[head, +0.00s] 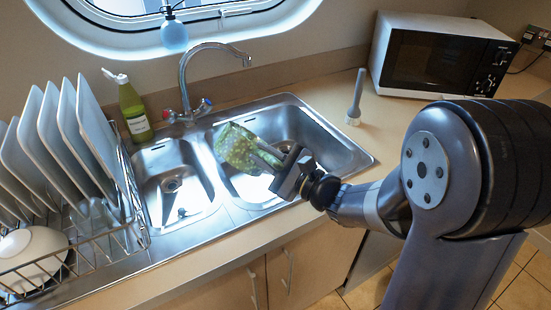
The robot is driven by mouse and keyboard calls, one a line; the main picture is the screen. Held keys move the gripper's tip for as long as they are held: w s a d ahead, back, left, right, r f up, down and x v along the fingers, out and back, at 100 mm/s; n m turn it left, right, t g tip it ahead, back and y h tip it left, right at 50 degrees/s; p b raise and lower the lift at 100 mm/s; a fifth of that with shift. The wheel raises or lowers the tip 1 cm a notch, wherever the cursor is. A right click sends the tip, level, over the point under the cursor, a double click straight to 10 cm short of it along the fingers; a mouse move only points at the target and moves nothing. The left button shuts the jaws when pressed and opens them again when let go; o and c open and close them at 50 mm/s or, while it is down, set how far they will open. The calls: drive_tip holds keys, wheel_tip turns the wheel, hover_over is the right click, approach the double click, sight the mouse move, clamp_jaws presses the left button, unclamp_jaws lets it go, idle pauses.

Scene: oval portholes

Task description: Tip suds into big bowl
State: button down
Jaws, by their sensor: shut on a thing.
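My gripper (272,158) is shut on a green, pale-spotted item (236,147), which looks like a tilted cup or tub. I cannot see its opening or any suds in it. It is held over the left part of the big sink bowl (319,147), above its floor. The big bowl is the right-hand, larger basin of the steel sink, and my gripper and the green item hide part of it. The small bowl (165,190) is to the left, with a drain and a small dark object in it.
The tap (186,80) arches behind the bowls. A green soap bottle (134,110) stands at the back left, near a rack (125,205) of white plates. A grey-handled brush (356,100) stands right of the sink, before the microwave (437,57). The counter on the right is mostly clear.

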drive_tip(key=s+a+f+n+g+h+b, duration=0.1)
drive_tip(key=s+a+n+h+b, duration=0.1)
drive_tip(key=s+a+n+b, duration=0.6)
drive_tip(key=shift+a+f+n+b, duration=0.25)
drive_tip(key=shift+a+b, duration=0.4)
drive_tip(key=shift+b, duration=1.15)
drive_tip(key=shift+r, duration=0.15)
